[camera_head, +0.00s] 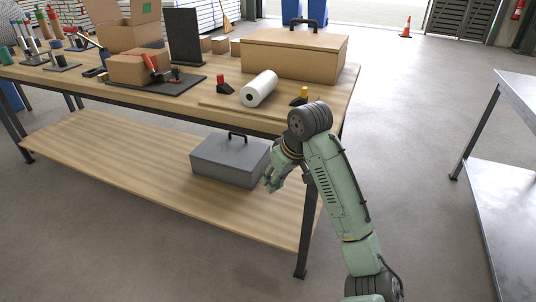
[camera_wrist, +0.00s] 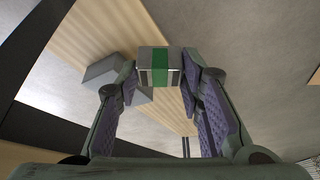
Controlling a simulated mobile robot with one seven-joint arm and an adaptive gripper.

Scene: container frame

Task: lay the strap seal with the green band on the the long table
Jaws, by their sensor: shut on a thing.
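The strap seal, a small silver-grey block with a green band (camera_wrist: 161,64) across its middle, sits between my fingertips in the wrist view. My gripper (camera_wrist: 158,85) is shut on it, with a purple-padded finger on each side. In the head view my gripper (camera_head: 271,182) hangs low beside the front right part of the long table, below the tabletop's level; the seal cannot be made out there. The long table (camera_head: 135,94) has a wooden top, dark legs and a wooden lower shelf.
A grey toolbox (camera_head: 230,160) stands on the lower shelf (camera_head: 130,170) close to my gripper. The tabletop holds a large cardboard case (camera_head: 295,55), a white roll (camera_head: 259,88), a black stand (camera_head: 184,38) and several tools. A metal table (camera_head: 510,190) stands at right, with clear floor between.

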